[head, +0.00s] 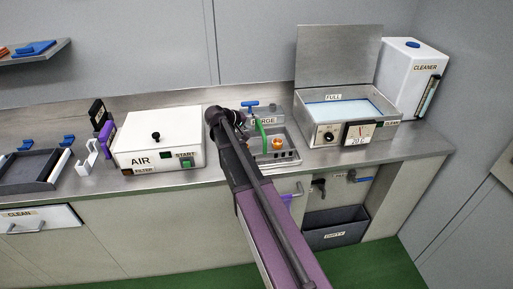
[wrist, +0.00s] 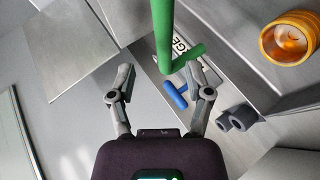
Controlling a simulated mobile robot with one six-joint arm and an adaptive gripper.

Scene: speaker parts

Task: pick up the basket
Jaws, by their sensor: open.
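No basket can be made out for certain in either view. My gripper (wrist: 160,80) is open, with nothing between its fingers. In the wrist view a green bar (wrist: 163,35) with a short side arm hangs just beyond the fingertips; I cannot tell whether it touches them. An orange cup-like part (wrist: 290,38) is at the upper right, away from the fingers. In the head view the green bar (head: 262,137) and orange part (head: 277,143) are at the grey purge station (head: 290,157). My arm hides part of that station.
A blue-handled valve (wrist: 173,94) is near the fingers. A white AIR box (head: 158,150) stands left of the station. An open-lidded bath (head: 312,113) with blue liquid and a white cleaner tank (head: 400,75) stand to the right. A dark bin (head: 335,233) is below the counter.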

